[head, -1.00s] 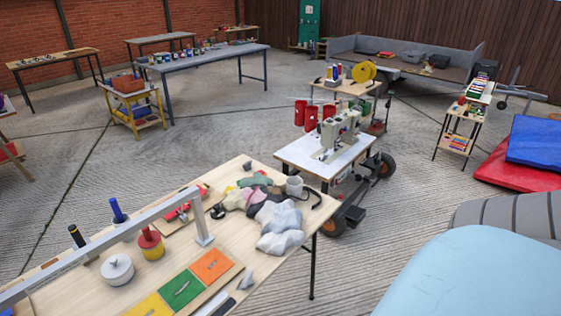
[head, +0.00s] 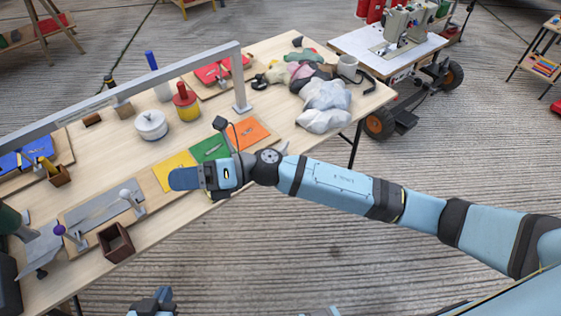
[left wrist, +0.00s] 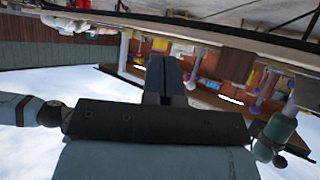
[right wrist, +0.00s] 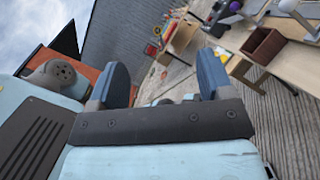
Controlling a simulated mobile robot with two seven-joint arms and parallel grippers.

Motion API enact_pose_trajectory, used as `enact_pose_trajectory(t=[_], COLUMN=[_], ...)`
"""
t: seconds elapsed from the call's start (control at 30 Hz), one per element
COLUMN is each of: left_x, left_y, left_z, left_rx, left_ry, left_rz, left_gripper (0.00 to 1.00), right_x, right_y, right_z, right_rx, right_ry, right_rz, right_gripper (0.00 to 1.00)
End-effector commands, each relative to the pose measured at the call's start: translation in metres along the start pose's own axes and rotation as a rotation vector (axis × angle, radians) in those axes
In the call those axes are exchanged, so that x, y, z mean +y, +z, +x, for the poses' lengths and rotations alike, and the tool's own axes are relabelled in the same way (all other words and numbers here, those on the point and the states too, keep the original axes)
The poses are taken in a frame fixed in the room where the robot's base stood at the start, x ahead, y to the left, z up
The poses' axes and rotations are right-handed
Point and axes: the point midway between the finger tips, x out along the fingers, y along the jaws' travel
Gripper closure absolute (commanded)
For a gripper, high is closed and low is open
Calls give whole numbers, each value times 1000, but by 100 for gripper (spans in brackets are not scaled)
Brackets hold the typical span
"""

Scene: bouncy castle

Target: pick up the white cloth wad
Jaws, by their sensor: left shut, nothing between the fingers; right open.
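A pale white cloth wad (head: 323,121) lies at the near right end of the wooden table. A second whitish wad (head: 327,95) touches it behind, among darker, pink and green cloth wads (head: 308,73). My right gripper (head: 183,178) is over the table's front edge beside the yellow panel, well left of the white wads. Its spread fingers show empty in the right wrist view (right wrist: 163,82). My left gripper (head: 152,300) is low at the bottom edge of the head view, off the table. Its fingers are together and empty in the left wrist view (left wrist: 165,78). Neither wrist view shows the wad clearly.
A grey rail (head: 120,92) on posts spans the table. A white lidded pot (head: 151,125), a red and yellow pot (head: 186,103) and coloured panels (head: 210,147) stand left of the wads. A sewing machine table (head: 385,48) stands beyond.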

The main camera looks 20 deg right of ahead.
Motion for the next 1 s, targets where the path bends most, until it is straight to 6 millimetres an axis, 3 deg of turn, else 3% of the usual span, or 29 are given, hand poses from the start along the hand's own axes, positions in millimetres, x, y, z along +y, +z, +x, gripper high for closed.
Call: enact_pose_trajectory(t=[0.03,0.17,0.27,0.37,0.5,0.6,0.73,0.87,1.0], left_x=[0,0,0,1,2,3,5,6,6], left_y=[12,24,32,42,52,58,61,62,63], left_z=[9,18,25,33,41,46,48,49,50], left_rx=[4,15,22,23,37,40,43,46,48], left_ry=[2,5,8,11,16,21,26,29,30], left_rz=[-1,-3,-5,-7,-10,-12,-14,-16,-17], left_gripper=[100,100,100,100,100,100,100,100,100], right_x=[-16,-49,-82,-117,-156,-171,-176,-176,-188], right_y=[-10,-26,-28,-18,18,50,85,102,99], right_z=[-2,-17,-44,-83,-150,-196,-239,-261,-268], right_rx=[115,429,680,942,1305,1526,1729,1829,1856], right_ry=[-11,-40,-75,-125,-213,-278,-344,-380,-385], right_rz=[-134,-464,-694,-895,-1103,-1187,-1232,-1243,-1243], right_gripper=[26,26,26,26,26,26,26,26,26])
